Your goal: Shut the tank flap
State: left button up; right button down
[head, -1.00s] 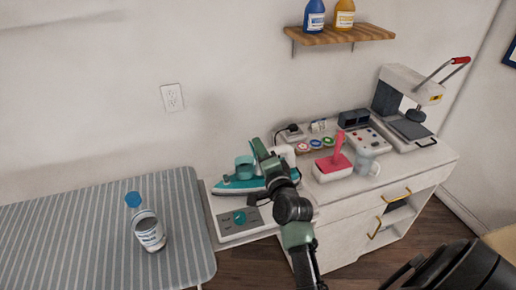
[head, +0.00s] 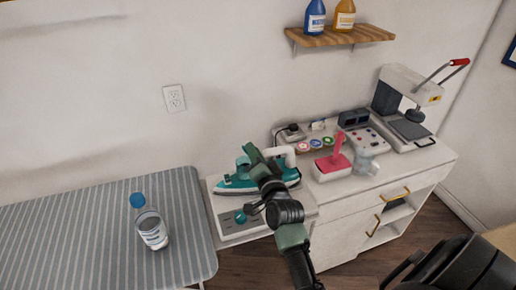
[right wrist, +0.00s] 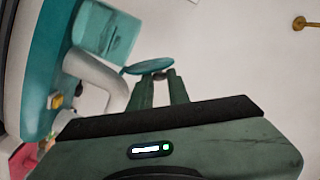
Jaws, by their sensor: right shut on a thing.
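The teal and white iron (head: 228,184) rests on its pale stand (head: 230,225) between the ironing board and the cabinet. Its teal body (right wrist: 42,70) and pale handle (right wrist: 98,75) fill the left of the right wrist view. The tank flap (right wrist: 148,66) is a thin teal disc standing out from the iron, right at my fingertips. My right gripper (right wrist: 159,75) is shut on the flap's edge. In the head view the right gripper (head: 250,152) is over the iron and hides part of it. My left gripper is not in view.
A striped ironing board (head: 80,240) with a blue-capped bottle (head: 151,229) is at left. A shelf (head: 340,36) holds two bottles above.

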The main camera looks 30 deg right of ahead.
jog(key=a+n, duration=0.1)
jog(key=n, duration=0.1)
jog(key=f+n+p, duration=0.1)
jog(key=n, duration=0.2)
jog(key=a+f+n, duration=0.1)
jog(key=n, duration=0.2)
jog(key=shift+w+a+p, duration=0.35)
jog(key=shift+a+f+n, duration=0.1)
jog(key=shift+f+n, duration=0.15)
jog(key=shift+n, duration=0.4)
jog(key=shift+a+f+n, duration=0.1)
jog(key=shift+f+n, duration=0.1)
jog(key=shift+n, duration=0.45)
jog(key=shift+f, duration=0.1)
jog(key=c, duration=1.6)
grip_release()
jog(key=shift+w, duration=0.1)
